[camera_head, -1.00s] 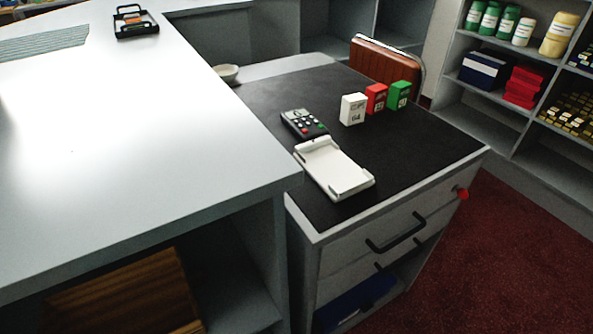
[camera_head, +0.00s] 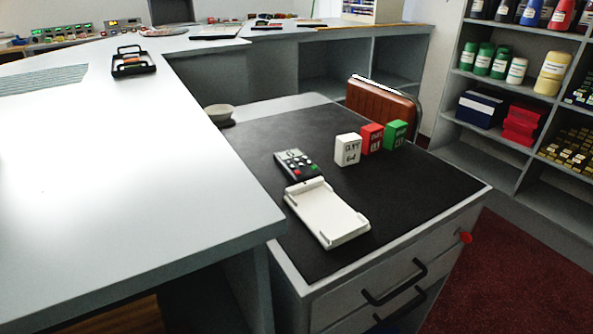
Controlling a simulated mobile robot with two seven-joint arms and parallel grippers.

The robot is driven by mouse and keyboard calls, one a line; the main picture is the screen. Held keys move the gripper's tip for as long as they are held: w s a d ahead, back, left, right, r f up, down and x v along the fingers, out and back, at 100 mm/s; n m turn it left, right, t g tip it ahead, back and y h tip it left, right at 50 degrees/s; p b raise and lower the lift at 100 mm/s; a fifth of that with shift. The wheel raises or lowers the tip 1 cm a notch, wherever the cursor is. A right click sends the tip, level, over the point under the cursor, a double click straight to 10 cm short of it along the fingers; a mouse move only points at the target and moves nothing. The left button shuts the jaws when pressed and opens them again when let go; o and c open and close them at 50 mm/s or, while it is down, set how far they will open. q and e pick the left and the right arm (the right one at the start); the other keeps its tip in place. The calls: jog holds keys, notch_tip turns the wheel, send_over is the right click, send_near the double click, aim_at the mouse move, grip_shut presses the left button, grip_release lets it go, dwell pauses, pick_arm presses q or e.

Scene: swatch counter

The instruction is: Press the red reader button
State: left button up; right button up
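The reader (camera_head: 298,165) is a small dark keypad device with a grey screen, lying on the black top of the drawer cabinet. Its red button (camera_head: 297,174) shows as a tiny red spot among the small keys below the screen. A white tray-like cradle (camera_head: 326,212) lies just in front of the reader, close to or touching it. Neither of my grippers is in view.
White, red and green boxes (camera_head: 347,149) (camera_head: 371,138) (camera_head: 395,134) stand right of the reader. A bowl (camera_head: 219,112) sits behind it. A white counter (camera_head: 130,190) rises at the left. A brown chair back (camera_head: 382,103) stands behind the cabinet. The black top's right front is clear.

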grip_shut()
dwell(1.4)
